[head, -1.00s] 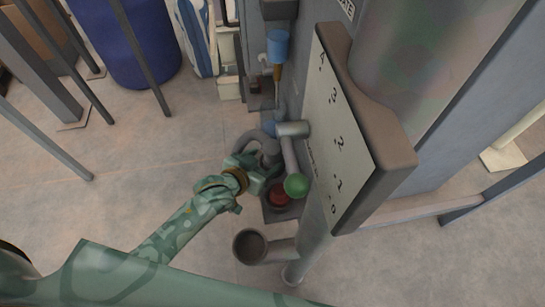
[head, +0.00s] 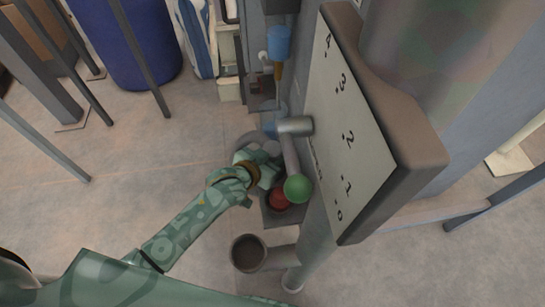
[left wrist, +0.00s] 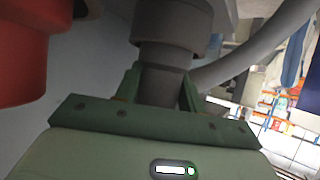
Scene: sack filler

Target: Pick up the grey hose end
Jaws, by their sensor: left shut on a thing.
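The grey hose end shows in the left wrist view as a dark grey stepped cylinder (left wrist: 165,85) between the green fingers. My left gripper (left wrist: 160,95) is shut on its narrower part, with a finger on each side. A grey hose (left wrist: 250,48) curves away to the right behind it. In the head view my left gripper (head: 270,167) is beside the machine's base, and my wrist hides most of the hose end. My right gripper is not in view.
A green lever knob (head: 298,188) and a red part (head: 279,197) are close to the right of my left gripper. A grey cup (head: 249,252) stands nearer. A numbered board (head: 350,130) overhangs on the right. Open floor (head: 150,180) lies to the left.

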